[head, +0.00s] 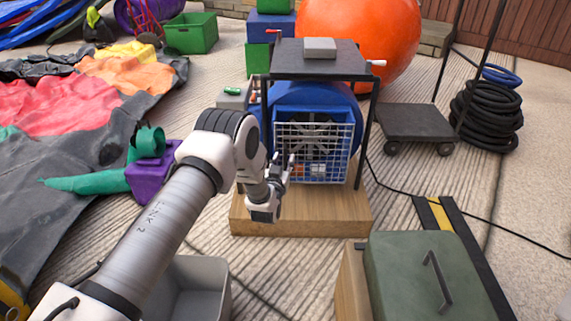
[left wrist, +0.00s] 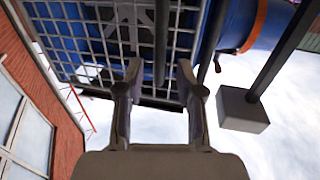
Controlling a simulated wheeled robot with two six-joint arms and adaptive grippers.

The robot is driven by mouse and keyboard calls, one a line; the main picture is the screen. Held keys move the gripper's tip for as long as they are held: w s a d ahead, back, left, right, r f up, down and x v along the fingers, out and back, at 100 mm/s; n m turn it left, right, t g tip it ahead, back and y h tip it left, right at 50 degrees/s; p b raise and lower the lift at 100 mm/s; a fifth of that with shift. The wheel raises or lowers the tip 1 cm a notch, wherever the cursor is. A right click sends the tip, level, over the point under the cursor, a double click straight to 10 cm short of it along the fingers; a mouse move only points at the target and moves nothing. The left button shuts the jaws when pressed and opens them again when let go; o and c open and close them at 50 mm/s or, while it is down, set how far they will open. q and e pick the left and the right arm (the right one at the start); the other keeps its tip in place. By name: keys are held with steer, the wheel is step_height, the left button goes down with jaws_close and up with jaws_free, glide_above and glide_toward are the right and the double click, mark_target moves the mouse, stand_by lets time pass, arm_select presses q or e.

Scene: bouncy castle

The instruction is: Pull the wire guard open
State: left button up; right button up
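The wire guard (head: 335,150) is a white grid across the front of the blue blower (head: 300,97), which stands on a wooden base. The guard looks shut over the blower's front. My left gripper (head: 284,168) is at the guard's left edge, partly in front of it. In the left wrist view the left gripper's fingers (left wrist: 160,72) stand apart, with the guard's grid (left wrist: 80,42) behind them. A dark upright bar (left wrist: 162,40) shows in the gap; I cannot tell whether it is between the fingertips or beyond them. My right gripper is not in view.
A dark stand (head: 335,62) spans the blower, its legs close to the guard's sides. The wooden base (head: 300,215) lies below. A green case (head: 425,270) is at front right, a grey bin (head: 200,290) at front left. A cable crosses the floor at right.

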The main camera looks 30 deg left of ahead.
mark_target(285, 157)
arm_select(q)
steer(key=b+x, duration=0.1)
steer(key=x, duration=0.1)
steer(key=shift+w+a+f, duration=0.1)
steer(key=shift+w+f, duration=0.1)
steer(key=shift+w, duration=0.1)
steer(key=shift+w+r, duration=0.15)
steer(key=shift+w, duration=0.1)
jaws_close()
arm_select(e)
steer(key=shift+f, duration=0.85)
arm_select(q)
steer(key=shift+s, duration=0.15)
